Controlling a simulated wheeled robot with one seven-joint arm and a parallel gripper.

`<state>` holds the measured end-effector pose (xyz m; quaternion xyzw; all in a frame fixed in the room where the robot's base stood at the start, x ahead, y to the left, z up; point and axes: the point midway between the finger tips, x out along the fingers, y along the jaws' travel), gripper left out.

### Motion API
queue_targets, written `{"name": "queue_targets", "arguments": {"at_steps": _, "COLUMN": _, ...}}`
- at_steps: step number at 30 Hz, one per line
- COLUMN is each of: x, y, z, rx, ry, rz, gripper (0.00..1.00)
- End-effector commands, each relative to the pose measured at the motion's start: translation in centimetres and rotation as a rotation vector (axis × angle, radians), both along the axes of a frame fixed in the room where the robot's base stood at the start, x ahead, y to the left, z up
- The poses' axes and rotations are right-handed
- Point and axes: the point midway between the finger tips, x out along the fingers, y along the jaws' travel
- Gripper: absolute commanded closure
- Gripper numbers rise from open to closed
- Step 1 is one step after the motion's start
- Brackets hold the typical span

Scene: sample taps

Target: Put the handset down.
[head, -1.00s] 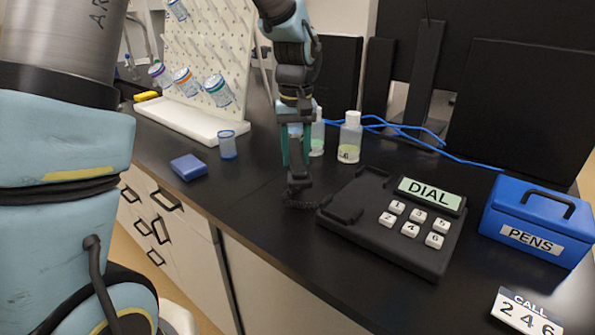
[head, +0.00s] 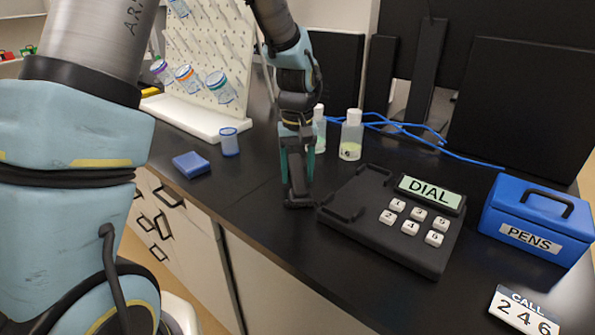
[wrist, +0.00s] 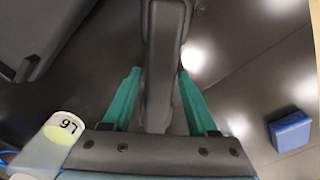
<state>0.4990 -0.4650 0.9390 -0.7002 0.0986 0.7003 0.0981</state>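My gripper (head: 297,172) is shut on the black handset (head: 299,192), just left of the phone base (head: 390,245). In the head view the handset looks upright; I cannot tell whether its lower end touches the counter. In the wrist view the handset (wrist: 163,55) lies between the teal fingers of my gripper (wrist: 160,75) and runs up past the top edge. The phone base has an empty cradle on its left side, white number keys and a DIAL display. A corner of it shows at the upper left of the wrist view (wrist: 45,30).
Two capped bottles (head: 351,136) stand behind the phone base, near a blue cable. A blue PENS box (head: 535,225) and a CALL 246 card (head: 524,312) are at right. A blue block (head: 190,165) and blue cup (head: 229,143) are left.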

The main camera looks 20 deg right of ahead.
Motion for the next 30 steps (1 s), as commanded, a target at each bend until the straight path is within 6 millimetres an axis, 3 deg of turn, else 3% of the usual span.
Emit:
{"name": "queue_targets", "arguments": {"at_steps": 3, "x": 0.0, "y": 0.0, "z": 0.0, "rx": 0.0, "ry": 0.0, "rz": 0.0, "gripper": 0.28}}
{"name": "queue_targets", "arguments": {"at_steps": 14, "x": 0.1, "y": 0.0, "z": 0.9, "rx": -0.002, "ry": -0.002, "rz": 0.0, "gripper": 0.28}}
{"name": "queue_targets", "arguments": {"at_steps": 30, "x": 0.1, "y": -0.1, "z": 10.7, "rx": -0.002, "ry": -0.003, "rz": 0.0, "gripper": 0.28}}
